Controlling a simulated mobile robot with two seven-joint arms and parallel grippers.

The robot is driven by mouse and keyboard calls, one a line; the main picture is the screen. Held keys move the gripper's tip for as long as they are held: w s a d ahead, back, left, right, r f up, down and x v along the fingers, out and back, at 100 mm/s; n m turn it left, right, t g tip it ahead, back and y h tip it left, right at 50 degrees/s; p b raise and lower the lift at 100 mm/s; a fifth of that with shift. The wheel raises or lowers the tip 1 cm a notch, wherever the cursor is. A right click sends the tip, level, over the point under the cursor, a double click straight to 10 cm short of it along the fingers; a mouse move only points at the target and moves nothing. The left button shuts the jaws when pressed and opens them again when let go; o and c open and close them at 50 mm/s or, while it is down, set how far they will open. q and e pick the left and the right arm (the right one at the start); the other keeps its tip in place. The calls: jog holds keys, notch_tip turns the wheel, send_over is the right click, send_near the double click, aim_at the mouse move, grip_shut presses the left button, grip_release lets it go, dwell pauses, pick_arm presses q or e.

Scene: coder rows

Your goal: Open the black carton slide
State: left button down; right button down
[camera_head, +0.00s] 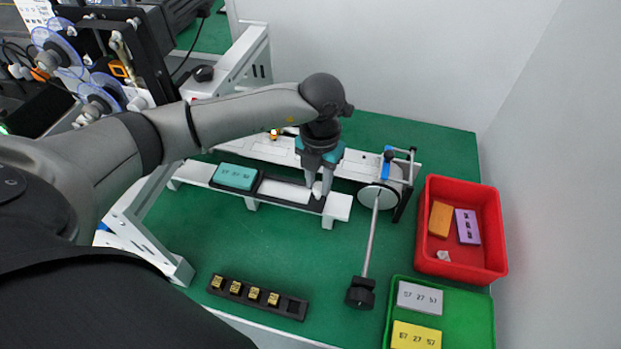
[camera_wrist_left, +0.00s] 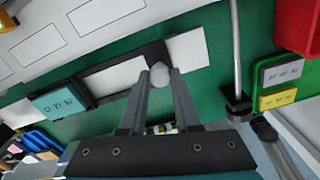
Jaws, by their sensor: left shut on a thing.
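The black carton slide (camera_head: 314,205) is a dark frame on a white rail, with a white strip showing inside it. In the left wrist view its black end bar (camera_wrist_left: 152,51) lies just beyond my fingertips. A teal carton marked with digits (camera_head: 236,177) sits at its left end. My left gripper (camera_head: 321,190) points down at the slide's right end. In the left wrist view its fingers (camera_wrist_left: 158,80) are shut on a pale round knob (camera_wrist_left: 160,75) at that end. My right gripper is not in view.
A disc with a rod and black weight (camera_head: 360,293) stands right of the rail. A red bin (camera_head: 430,259) and a green tray (camera_head: 398,283) with cartons lie further right. A black strip with several brass pieces (camera_head: 234,296) lies in front. The green table between is clear.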

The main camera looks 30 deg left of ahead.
pick_arm(q)
jog(key=shift+w+d, duration=0.1)
jog(key=c, duration=1)
grip_release()
jog(key=o, duration=0.4)
notch_tip(320, 180, up, 15)
jog(key=shift+r+p, duration=0.15)
jog(key=shift+p, duration=0.35)
